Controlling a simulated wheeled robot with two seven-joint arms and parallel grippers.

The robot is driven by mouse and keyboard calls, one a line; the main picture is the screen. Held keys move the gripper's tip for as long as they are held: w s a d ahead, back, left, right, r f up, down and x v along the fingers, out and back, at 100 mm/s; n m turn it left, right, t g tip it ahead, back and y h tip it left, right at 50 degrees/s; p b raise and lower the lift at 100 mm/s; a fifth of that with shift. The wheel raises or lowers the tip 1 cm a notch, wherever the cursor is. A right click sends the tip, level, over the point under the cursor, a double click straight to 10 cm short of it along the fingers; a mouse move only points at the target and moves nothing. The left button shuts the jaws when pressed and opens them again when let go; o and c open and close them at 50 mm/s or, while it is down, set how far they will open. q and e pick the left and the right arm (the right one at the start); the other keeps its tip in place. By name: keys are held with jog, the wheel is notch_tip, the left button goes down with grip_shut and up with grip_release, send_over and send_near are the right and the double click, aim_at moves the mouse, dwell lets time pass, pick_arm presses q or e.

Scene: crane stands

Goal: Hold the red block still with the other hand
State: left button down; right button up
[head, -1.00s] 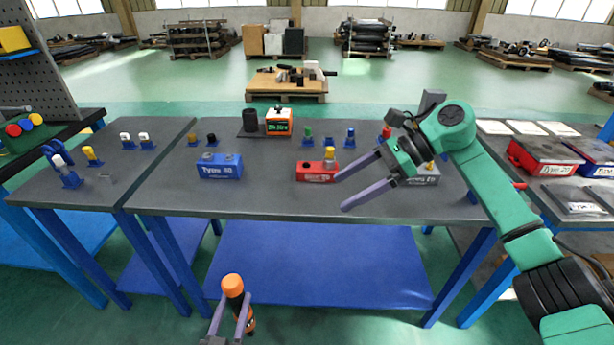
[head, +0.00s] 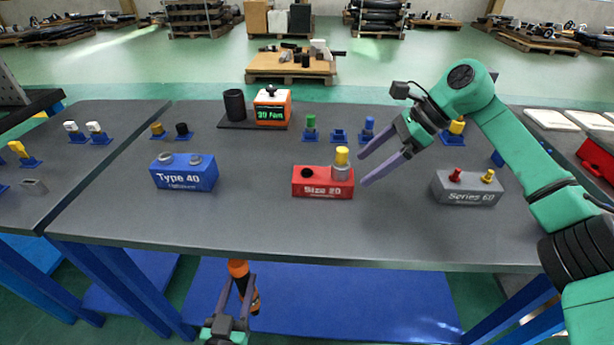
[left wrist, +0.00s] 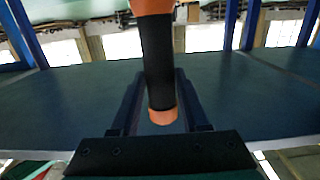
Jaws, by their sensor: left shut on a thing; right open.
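The red block (head: 310,189), marked "Size 20", sits on the grey workbench. A dark round hole shows at its left, and a grey collar with a yellow-topped piece (head: 342,158) stands upright at its right. My right gripper (head: 364,170) is open and empty just right of the block, its two fingers pointing towards it; I see no contact. My left gripper (head: 235,290) is low in front of the bench, shut on an orange and black tool (head: 238,268). The tool (left wrist: 157,60) also shows between the fingers in the left wrist view.
A blue "Type 40" block (head: 185,180) stands left, a grey "Series 60" block (head: 466,196) right under my right arm. Behind are blue holders with coloured pieces (head: 310,128) and an orange display device (head: 271,108). The bench front (head: 300,235) is clear.

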aim_at(351, 176)
pick_arm(q)
notch_tip(351, 176, down, 2)
jog(key=shift+w+f+b, duration=0.1)
jog(key=shift+w+b, duration=0.05)
jog(key=shift+b, duration=0.5)
pick_arm(e)
jog(key=x, duration=0.4)
jog(key=shift+w+a+f, duration=0.1)
jog(key=shift+w+f, duration=0.05)
jog(key=shift+f, duration=0.1)
jog(key=shift+a+f, duration=0.4)
jog(key=shift+f, duration=0.05)
grip_shut()
jog(key=shift+o, duration=0.4)
grip_release()
